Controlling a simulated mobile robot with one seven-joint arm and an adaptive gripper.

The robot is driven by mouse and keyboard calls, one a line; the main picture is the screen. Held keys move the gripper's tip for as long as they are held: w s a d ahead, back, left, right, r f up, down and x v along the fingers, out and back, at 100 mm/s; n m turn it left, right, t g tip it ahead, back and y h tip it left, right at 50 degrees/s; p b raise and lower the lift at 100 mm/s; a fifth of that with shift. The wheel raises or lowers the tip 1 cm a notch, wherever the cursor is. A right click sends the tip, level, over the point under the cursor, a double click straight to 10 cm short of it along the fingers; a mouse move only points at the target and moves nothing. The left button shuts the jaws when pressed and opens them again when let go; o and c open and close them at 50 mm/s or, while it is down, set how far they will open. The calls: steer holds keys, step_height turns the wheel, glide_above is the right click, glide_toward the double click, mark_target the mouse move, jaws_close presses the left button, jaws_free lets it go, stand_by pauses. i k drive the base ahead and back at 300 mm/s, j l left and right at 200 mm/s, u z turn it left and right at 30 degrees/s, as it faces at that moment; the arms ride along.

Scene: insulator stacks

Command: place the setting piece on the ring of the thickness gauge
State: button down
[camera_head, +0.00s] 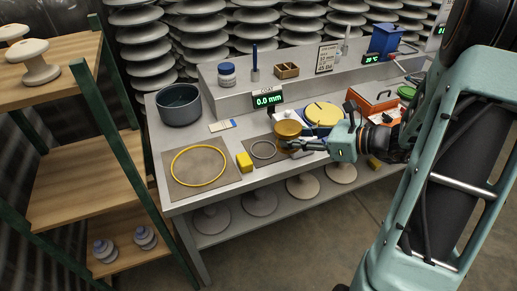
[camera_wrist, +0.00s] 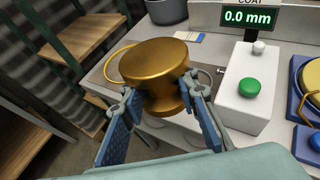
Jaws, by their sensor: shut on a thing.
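The setting piece is a brass-coloured spool-like piece (camera_head: 287,130) with a wide round top. My gripper (camera_head: 293,144) is shut on it. In the wrist view the piece (camera_wrist: 155,62) sits between my two blue-grey fingers (camera_wrist: 163,103), with its flat top facing up. The thin grey ring (camera_head: 263,149) lies on a small dark mat, just left of the held piece in the head view. In the wrist view the piece mostly hides the ring. The thickness gauge display (camera_head: 267,99) reads 0.0 mm and also shows in the wrist view (camera_wrist: 249,17).
A yellow block (camera_head: 244,162) stands left of the grey ring. A larger yellow ring (camera_head: 198,166) lies on a brown mat. A white box with a green button (camera_wrist: 247,92) and a yellow round piece (camera_head: 323,115) are close by. A grey pot (camera_head: 179,105) stands back left.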

mark_target(263, 150)
steer(key=i+j, duration=0.1)
steer(key=j, duration=0.3)
steer(key=i+j, duration=0.1)
steer(key=j, duration=0.25)
steer(key=i+j, duration=0.15)
steer(key=j, duration=0.25)
steer(key=i+j, duration=0.1)
steer(key=j, duration=0.25)
